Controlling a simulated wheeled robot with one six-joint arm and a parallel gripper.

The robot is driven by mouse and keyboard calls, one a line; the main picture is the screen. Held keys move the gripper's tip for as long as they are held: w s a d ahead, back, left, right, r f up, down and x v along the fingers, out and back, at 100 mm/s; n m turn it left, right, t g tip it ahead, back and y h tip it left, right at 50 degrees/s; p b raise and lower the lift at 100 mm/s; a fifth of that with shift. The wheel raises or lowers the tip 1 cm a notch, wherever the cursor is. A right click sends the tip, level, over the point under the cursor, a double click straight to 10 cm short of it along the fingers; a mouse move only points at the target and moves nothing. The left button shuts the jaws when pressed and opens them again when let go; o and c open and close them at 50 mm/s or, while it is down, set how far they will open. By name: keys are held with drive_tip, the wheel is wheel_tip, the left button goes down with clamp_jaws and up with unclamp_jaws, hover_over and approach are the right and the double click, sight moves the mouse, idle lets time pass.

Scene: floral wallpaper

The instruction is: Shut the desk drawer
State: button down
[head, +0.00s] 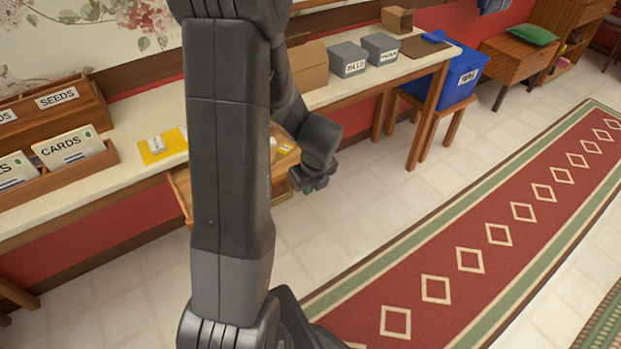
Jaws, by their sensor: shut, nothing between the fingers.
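The desk (330,93) is a long pale-topped wooden table along the wall. Its drawer (180,196) stands pulled out below the top, with its left front corner showing at the left of my arm. The right part of the drawer (286,160) shows at the right of my arm, with something yellowish inside. My arm hides the middle of the drawer. My gripper (308,187) is shut and empty, close to the drawer's right front. I cannot tell whether it touches the drawer.
Wooden card boxes (60,160) stand on the desk at left, beside a yellow item (160,146). Grey labelled boxes (348,60) and a cardboard box (308,66) stand farther along. A blue bin (460,75) sits on a stool. The floor around the red rug (480,235) is clear.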

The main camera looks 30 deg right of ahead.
drive_tip(key=shift+w+a+f, duration=0.1)
drive_tip(key=shift+w+f, duration=0.2)
drive_tip(key=shift+w, duration=0.45)
drive_tip(key=shift+w+f, duration=0.25)
drive_tip(key=shift+w, duration=0.5)
drive_tip(key=shift+w+a+f, duration=0.1)
drive_tip(key=shift+w+f, duration=0.2)
drive_tip(key=shift+w, duration=0.45)
drive_tip(key=shift+w, duration=0.15)
